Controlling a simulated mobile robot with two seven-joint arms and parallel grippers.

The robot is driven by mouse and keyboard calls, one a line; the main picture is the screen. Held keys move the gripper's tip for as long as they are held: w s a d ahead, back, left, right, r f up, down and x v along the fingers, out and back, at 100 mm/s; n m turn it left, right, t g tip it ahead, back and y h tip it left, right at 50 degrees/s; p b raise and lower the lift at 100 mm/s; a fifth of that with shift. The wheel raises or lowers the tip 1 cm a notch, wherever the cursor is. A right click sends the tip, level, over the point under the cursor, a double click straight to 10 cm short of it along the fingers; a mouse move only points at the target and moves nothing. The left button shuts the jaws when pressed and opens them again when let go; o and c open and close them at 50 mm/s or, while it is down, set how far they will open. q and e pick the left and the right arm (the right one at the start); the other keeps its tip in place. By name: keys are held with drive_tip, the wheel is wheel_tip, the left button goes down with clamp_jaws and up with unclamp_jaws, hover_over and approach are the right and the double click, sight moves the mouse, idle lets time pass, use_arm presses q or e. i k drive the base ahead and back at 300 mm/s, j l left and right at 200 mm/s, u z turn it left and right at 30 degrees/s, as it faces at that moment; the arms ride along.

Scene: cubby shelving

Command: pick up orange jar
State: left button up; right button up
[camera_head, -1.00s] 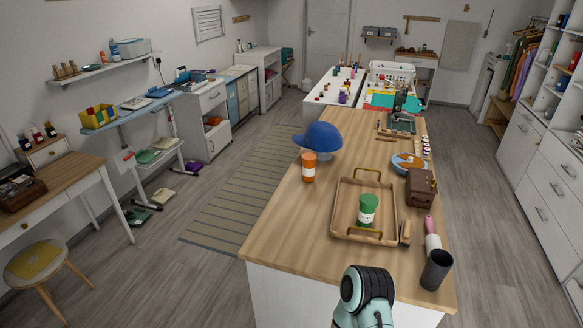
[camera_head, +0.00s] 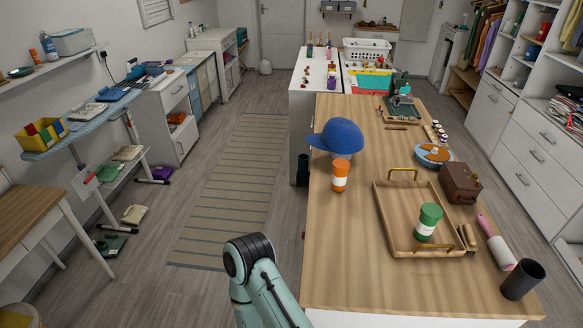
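The orange jar (camera_head: 340,174) has a white label band and stands upright on the wooden counter (camera_head: 345,250), close to its left edge. It is just in front of a blue cap (camera_head: 337,137). A green jar (camera_head: 428,221) with a white band stands in a wooden tray to its right. One of my arms shows at the bottom of the view, left of the counter's front left corner and well short of the orange jar. No gripper fingers can be made out in the view.
The wooden tray (camera_head: 384,213) has brass handles. Open floor lies to the left.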

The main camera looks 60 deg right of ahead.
sight(339, 180)
drive_tip(key=i+z, duration=0.3)
drive_tip(key=i, duration=0.15)
drive_tip(key=i+j+z, duration=0.1)
drive_tip(key=i+z, duration=0.25)
drive_tip(key=i+j+z, duration=0.3)
drive_tip(key=i, duration=0.2)
drive_tip(key=i+z, duration=0.15)
drive_tip(key=z, duration=0.25)
drive_tip(key=i+z, duration=0.15)
drive_tip(key=z, duration=0.25)
drive_tip(key=i+j+z, duration=0.15)
drive_tip(key=z, duration=0.25)
drive_tip(key=i+j+z, duration=0.15)
drive_tip(key=z, duration=0.25)
